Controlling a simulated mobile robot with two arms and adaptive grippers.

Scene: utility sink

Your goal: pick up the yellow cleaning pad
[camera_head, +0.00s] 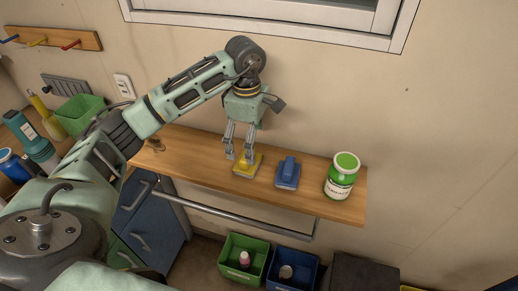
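The yellow cleaning pad (247,170) lies on the wooden shelf, with a raised yellow grip on its top. My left gripper (240,157) reaches down over it from above. Its two fingers are spread apart, the left one by the pad's left edge and the right one in front of its far part. The fingers partly hide the pad, and I see no clear contact with its grip. My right gripper is not in view.
A blue pad (287,174) lies just right of the yellow one. A green-lidded jar (342,176) stands farther right on the wooden shelf (200,150). A metal rail (235,217) runs along the shelf's front. Green (233,272) and blue (279,285) bins stand below.

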